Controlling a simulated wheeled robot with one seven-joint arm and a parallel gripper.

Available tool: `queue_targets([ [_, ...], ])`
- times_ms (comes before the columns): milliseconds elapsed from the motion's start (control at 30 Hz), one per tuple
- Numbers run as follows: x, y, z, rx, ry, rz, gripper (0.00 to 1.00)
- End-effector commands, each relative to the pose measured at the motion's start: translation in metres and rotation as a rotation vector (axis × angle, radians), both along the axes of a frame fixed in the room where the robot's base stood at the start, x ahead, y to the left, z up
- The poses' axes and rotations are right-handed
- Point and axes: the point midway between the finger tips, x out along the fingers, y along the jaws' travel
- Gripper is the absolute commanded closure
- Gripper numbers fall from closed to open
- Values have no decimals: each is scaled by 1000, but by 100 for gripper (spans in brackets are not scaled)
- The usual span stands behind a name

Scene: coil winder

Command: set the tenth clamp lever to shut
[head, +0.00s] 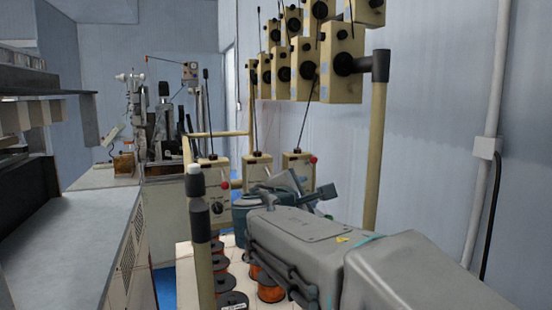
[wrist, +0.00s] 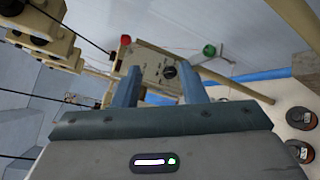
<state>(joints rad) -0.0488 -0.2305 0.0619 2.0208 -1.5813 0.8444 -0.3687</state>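My gripper (wrist: 162,82) is open, its two blue fingers apart with nothing held between them. In the wrist view a beige tension box (wrist: 148,66) lies beyond the fingertips, with a black knob (wrist: 169,72) showing between them. A red ball (wrist: 126,40) and a green ball (wrist: 209,51) show at its far side.
More beige boxes (head: 341,62) hang in rows above on the frame, whose post (head: 376,140) stands at right. Thin rods rise from the lower boxes. Orange wire spools (head: 268,290) stand below. A grey bench (head: 75,240) is at left; the wall closes the right side.

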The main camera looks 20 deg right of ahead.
Motion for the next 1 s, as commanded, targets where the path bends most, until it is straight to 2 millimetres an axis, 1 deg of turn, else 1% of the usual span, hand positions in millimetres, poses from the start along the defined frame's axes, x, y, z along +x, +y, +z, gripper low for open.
queue_targets([
  [33,8,3,12,-56,-2,18,62],
  [133,16,8,28,-138,-6,41,62],
  [233,21,9,35,-177,-7,51,62],
  [333,28,4,38,-188,-6,53,62],
  [467,43,-10,38,-186,-4,51,62],
  [800,96,-53,38,-184,-5,51,62],
  [1000,116,-71,38,-183,-6,52,62],
])
